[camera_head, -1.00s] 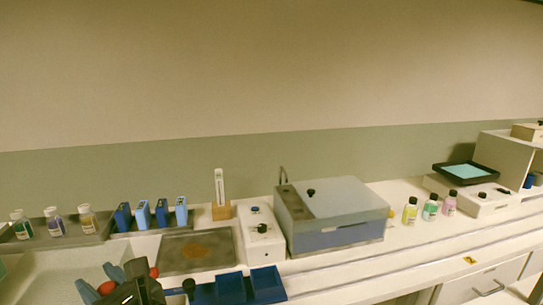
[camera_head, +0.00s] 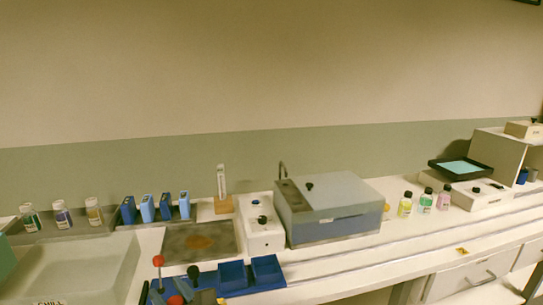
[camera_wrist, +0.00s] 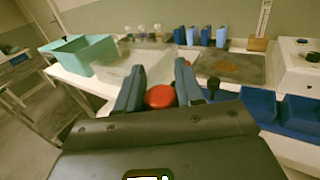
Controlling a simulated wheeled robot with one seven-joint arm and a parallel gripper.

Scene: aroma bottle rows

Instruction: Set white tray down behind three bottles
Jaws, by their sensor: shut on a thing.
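A wide white tray (camera_head: 128,262) lies at the lower left of the head view, its near side cut off by the frame. It also shows in the wrist view (camera_wrist: 112,78), just beyond my fingertips. My gripper (camera_wrist: 160,66) has its two blue-grey fingers on either side of a red round thing (camera_wrist: 160,96), which it seems to grip; the rest of that thing is hidden. In the head view only a little of my gripper shows at the bottom edge. Three bottles (camera_head: 62,215) stand behind the tray. Three others, yellow, green and pink (camera_head: 426,201), stand far right.
Several blue boxes (camera_head: 147,208) stand at the back. A grey stained plate (camera_head: 200,242), a blue two-part bin (camera_head: 232,274), a black knob (camera_head: 194,272) and a grey-blue box (camera_head: 330,208) lie rightward. A teal bin (camera_wrist: 80,52) is beside the tray.

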